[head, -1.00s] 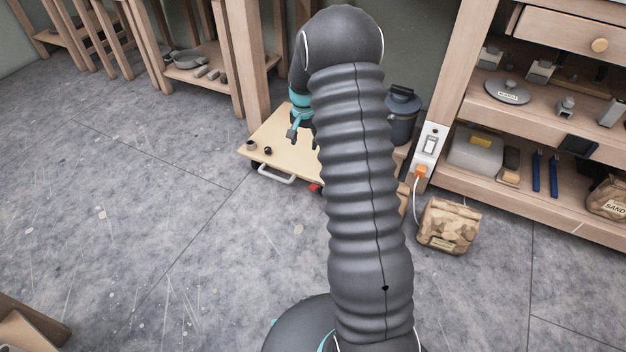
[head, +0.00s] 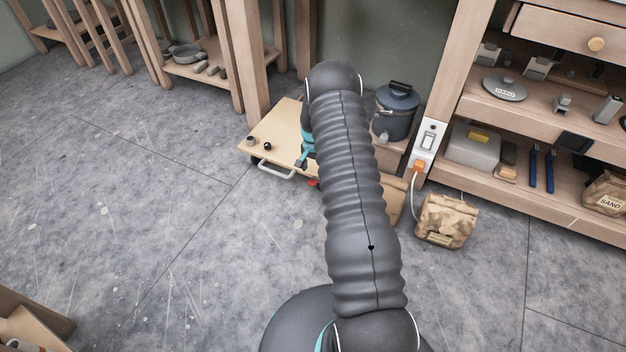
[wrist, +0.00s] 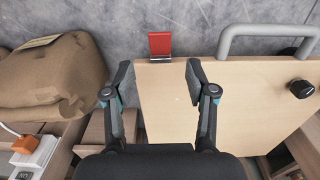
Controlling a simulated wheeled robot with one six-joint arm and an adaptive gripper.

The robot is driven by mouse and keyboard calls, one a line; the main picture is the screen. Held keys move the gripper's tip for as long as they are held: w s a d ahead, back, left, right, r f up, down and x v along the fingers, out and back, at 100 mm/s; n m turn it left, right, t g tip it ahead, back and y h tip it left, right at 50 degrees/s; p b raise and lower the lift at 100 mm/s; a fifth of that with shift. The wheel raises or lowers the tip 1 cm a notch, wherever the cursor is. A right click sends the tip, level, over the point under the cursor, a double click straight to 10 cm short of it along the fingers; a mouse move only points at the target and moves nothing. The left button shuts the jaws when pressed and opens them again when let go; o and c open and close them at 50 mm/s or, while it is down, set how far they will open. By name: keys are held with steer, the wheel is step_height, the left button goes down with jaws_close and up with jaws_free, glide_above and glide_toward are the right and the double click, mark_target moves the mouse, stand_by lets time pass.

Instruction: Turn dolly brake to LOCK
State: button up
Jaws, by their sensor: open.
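The dolly (head: 278,130) is a low pale wooden board with a light handle at its front edge; its board (wrist: 245,110) fills the right of the wrist view. The red brake tab (wrist: 160,44) sticks out from the board's edge on a small metal mount. It shows as a small red spot (head: 313,183) in the head view, beside my arm. I cannot read any lock marking. My gripper (wrist: 158,76) is open and empty, its fingers on either side of the tab's line in the picture, apart from it. In the head view my arm hides most of my gripper.
The grey handle (wrist: 268,30) and a dark knob (wrist: 301,89) are on the dolly. A dark lidded canister (head: 396,110) stands behind. Open floor lies left.

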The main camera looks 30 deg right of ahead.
mark_target(313, 182)
steer(key=shift+f, duration=3.2)
